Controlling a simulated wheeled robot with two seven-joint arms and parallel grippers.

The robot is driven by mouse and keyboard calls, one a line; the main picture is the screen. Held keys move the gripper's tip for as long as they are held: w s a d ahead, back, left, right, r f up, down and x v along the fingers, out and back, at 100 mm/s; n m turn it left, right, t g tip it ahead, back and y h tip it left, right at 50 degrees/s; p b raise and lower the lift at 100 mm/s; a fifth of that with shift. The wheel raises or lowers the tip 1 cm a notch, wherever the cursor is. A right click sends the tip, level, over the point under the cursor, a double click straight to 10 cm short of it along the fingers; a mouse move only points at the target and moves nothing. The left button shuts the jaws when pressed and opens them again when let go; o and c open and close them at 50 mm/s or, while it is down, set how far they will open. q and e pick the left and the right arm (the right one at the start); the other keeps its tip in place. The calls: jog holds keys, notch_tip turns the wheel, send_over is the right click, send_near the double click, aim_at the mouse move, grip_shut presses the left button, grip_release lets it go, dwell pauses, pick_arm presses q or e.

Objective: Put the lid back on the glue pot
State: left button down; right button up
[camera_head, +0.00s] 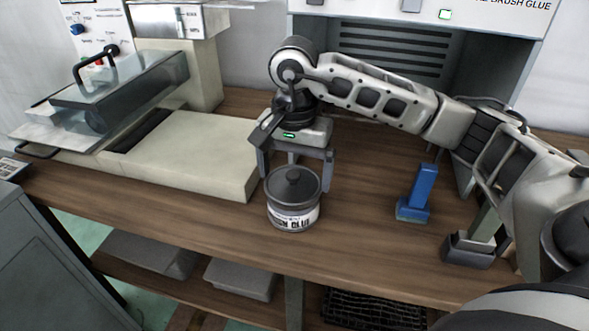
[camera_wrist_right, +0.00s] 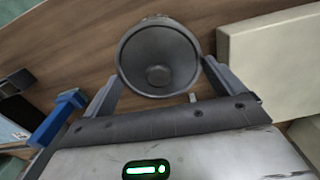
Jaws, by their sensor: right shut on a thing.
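The glue pot (camera_head: 294,218) stands upright near the front edge of the wooden bench, with a white label facing forward. The dark grey lid (camera_head: 280,185), round with a central knob, sits over the top of the pot. In the right wrist view the lid (camera_wrist_right: 140,52) lies between the fingers and hides most of the pot. My right gripper (camera_head: 295,176) reaches down from behind, with one finger at each side of the lid, shut on it. I cannot tell whether the lid is fully seated. My left gripper is not in view.
A cream machine (camera_head: 190,150) fills the left of the bench. A vented cabinet (camera_head: 395,50) stands behind. Bare bench (camera_head: 355,230) lies right of the pot.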

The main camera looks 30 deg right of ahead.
dwell(0.7)
jog(key=o, duration=0.6)
jog(key=shift+r+p, duration=2.1)
jog(key=shift+r, duration=1.45)
grip_shut()
